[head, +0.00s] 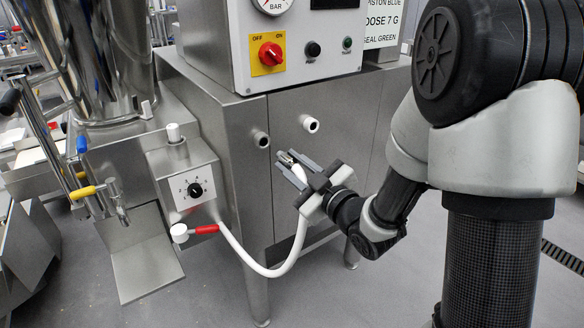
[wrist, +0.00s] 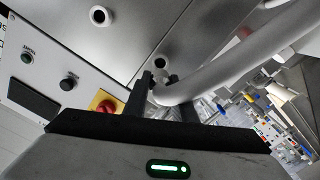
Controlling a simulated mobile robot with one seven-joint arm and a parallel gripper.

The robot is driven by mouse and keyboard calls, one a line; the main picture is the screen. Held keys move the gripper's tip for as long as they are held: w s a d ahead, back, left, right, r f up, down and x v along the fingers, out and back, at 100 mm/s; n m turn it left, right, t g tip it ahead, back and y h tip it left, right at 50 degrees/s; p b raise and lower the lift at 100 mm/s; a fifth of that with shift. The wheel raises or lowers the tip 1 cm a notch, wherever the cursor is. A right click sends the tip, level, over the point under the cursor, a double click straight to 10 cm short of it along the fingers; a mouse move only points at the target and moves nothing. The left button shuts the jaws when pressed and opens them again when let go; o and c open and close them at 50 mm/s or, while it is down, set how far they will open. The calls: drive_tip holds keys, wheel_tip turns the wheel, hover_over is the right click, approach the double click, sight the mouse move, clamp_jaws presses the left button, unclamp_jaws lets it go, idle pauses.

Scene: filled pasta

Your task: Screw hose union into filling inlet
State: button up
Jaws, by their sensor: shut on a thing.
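My gripper (head: 291,170) is shut on the end of a white hose (head: 295,255), in front of the machine cabinet. A small metallic hose union (head: 285,157) shows at the fingertips, pointing up towards the cabinet and apart from it. In the wrist view the hose (wrist: 215,78) bends in between the fingers of my gripper (wrist: 166,88); the union there is mostly hidden. I cannot tell which is the filling inlet.
The hose's other end meets a dosing block (head: 190,188) near a red-handled valve (head: 205,230). A control panel with a red switch (head: 270,54) is above the ports. A steel hopper (head: 92,55) stands at left. The floor in front is clear.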

sight(278, 154)
drive_tip(key=shift+b+x, duration=0.65)
drive_tip(key=shift+x, duration=2.2)
drive_tip(key=shift+b, duration=1.15)
drive_tip(key=shift+b+x, duration=0.35)
drive_tip(key=shift+x, duration=0.8)
drive_tip(key=shift+a+b, duration=0.15)
drive_tip(key=shift+b, duration=0.2)
idle(0.6)
drive_tip(key=o, duration=1.4)
